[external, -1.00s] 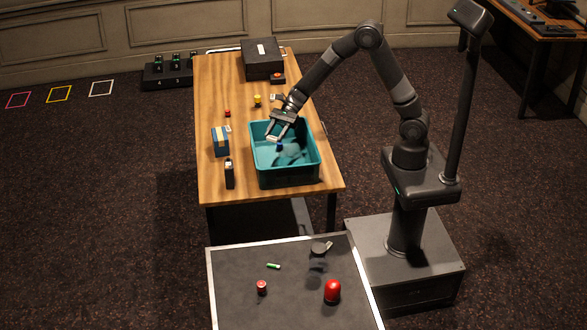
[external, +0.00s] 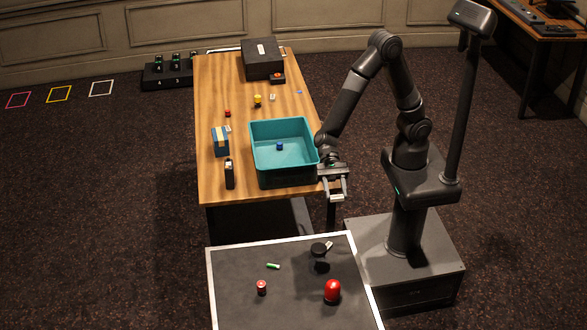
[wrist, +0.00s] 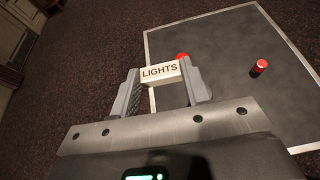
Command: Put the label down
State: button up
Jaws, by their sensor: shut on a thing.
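The label (wrist: 160,72) is a small white block that reads "LIGHTS" in the wrist view. My gripper (wrist: 162,85) is shut on it, with one finger at each end of it. In the external view my gripper (external: 334,193) hangs off the near right corner of the wooden table, beside the teal bin and above the floor gap before the dark table. The label (external: 337,198) shows there as a pale strip between the fingertips.
The teal bin (external: 265,168) holds a small blue object (external: 280,146). The dark table (external: 230,300) in front carries a red dome (external: 332,290), a red can (external: 262,287), a green cylinder (external: 273,266) and a black round-topped item (external: 318,250). Its left and middle parts have free room.

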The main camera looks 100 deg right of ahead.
jog(key=shift+s+a, duration=0.75)
notch_tip(320, 180, down, 18)
send_over(351, 278)
notch_tip(351, 278, down, 8)
jog(key=shift+d+r, duration=0.1)
jog(key=shift+r, duration=0.05)
jog(key=shift+f, duration=2.05)
jog(key=o, duration=0.9)
jog(key=shift+f, duration=0.15)
jog(key=shift+o, duration=0.2)
